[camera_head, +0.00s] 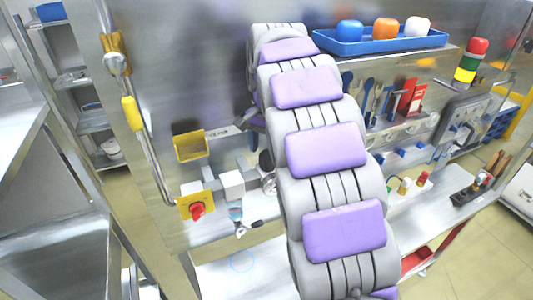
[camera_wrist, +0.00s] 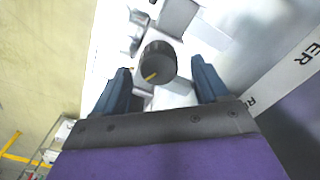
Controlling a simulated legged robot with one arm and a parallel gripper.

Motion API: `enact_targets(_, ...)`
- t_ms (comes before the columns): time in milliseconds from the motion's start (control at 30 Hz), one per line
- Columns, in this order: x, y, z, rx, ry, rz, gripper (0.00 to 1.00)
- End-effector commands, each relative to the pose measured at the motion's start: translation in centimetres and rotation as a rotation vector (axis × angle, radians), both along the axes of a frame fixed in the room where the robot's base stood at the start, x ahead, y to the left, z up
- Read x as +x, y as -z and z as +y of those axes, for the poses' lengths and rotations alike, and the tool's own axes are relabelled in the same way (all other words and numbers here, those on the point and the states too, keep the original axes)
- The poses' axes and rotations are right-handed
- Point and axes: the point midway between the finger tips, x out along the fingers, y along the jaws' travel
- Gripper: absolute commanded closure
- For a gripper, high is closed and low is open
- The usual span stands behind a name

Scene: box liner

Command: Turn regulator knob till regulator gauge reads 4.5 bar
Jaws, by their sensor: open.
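The regulator knob (camera_wrist: 158,59) is a dark round cap with a short yellow mark at its lower left edge in the wrist view. My gripper (camera_wrist: 161,69) is open, with one blue finger on each side of the knob. Gaps show between the knob and both fingers, so it is not gripped. Pale grey fittings show behind the knob. I cannot make out a gauge reading in either view.
A red button on a yellow plate (camera_head: 196,209) and a yellow bin (camera_head: 190,146) are on the panel at left. A blue tray (camera_head: 382,41) stands on the upper shelf at right. Tools and small bottles crowd the right side.

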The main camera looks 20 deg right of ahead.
Motion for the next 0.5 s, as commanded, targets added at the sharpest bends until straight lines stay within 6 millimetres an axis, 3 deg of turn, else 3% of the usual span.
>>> enact_targets(500,0.1,-8.3,0.0,0.0,-0.001,-0.001,0.26)
